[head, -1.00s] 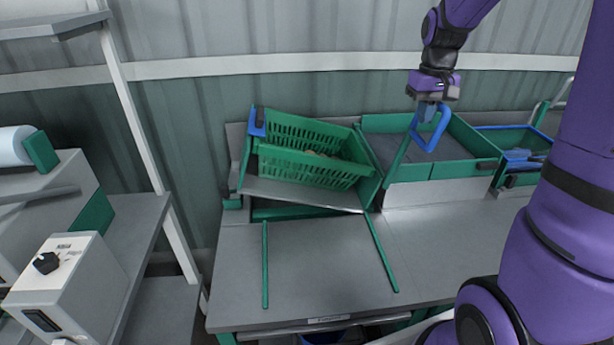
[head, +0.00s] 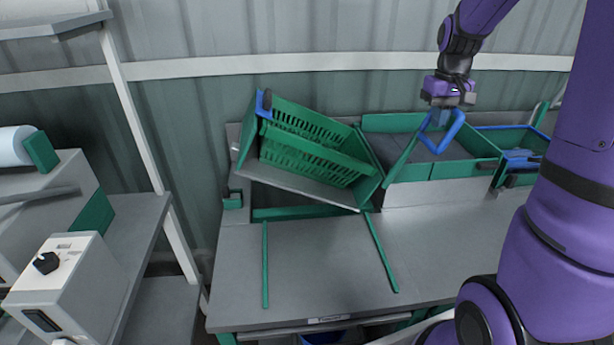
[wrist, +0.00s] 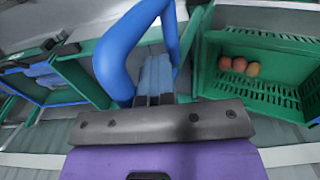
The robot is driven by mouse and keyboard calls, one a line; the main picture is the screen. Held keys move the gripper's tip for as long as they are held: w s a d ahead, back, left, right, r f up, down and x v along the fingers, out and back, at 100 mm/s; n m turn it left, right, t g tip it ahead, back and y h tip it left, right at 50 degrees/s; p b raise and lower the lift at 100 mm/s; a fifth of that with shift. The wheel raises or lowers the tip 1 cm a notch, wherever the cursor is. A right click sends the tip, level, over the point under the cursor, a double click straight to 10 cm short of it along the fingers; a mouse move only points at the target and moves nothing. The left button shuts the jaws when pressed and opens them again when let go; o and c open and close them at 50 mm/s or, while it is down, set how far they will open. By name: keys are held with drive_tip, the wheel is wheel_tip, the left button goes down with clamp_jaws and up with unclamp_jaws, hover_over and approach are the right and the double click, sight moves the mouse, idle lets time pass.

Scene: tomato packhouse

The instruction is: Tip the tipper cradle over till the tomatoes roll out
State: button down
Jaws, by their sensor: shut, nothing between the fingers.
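The tipper cradle (head: 290,184) is tilted, its left side raised and its right side low, next to the green-walled tray (head: 458,170). A green slotted crate (head: 300,125) sits tilted in it. Three red-orange tomatoes (wrist: 239,64) lie together inside the crate in the wrist view; the head view hides them. A green lever bar (head: 402,160) rises from the cradle's right side to a blue loop handle (head: 455,132). My gripper (head: 440,118) is shut, with its fingers at the loop (wrist: 112,60); I cannot tell whether they pass through it. The loop is not clamped.
The grey-floored tray is right of the cradle, with a blue-rimmed bin (head: 520,140) beyond it. Two green rails (head: 265,265) lie on the clear front bench (head: 320,260). A control box (head: 65,285) stands at left. A corrugated wall is behind.

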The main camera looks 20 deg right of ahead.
drive_tip(key=shift+d, duration=0.2)
drive_tip(key=shift+s+d+f, duration=0.2)
drive_tip(key=shift+d+f, duration=0.25)
drive_tip(key=shift+d, duration=0.35)
drive_tip(key=shift+s+d+f, duration=0.15)
drive_tip(key=shift+d+f, duration=0.25)
drive_tip(key=shift+d, duration=0.4)
drive_tip(key=shift+d+f, duration=0.1)
drive_tip(key=shift+s+d+f, duration=0.2)
drive_tip(key=shift+d+f, duration=0.35)
drive_tip(key=shift+d, duration=0.2)
drive_tip(key=shift+s+d+f, duration=0.15)
drive_tip(key=shift+d+f, duration=0.4)
drive_tip(key=shift+d, duration=0.2)
drive_tip(key=shift+s+d+f, duration=0.15)
drive_tip(key=shift+d+f, duration=0.55)
drive_tip(key=shift+s+d+f, duration=0.15)
drive_tip(key=shift+d+f, duration=0.5)
drive_tip(key=shift+d, duration=0.05)
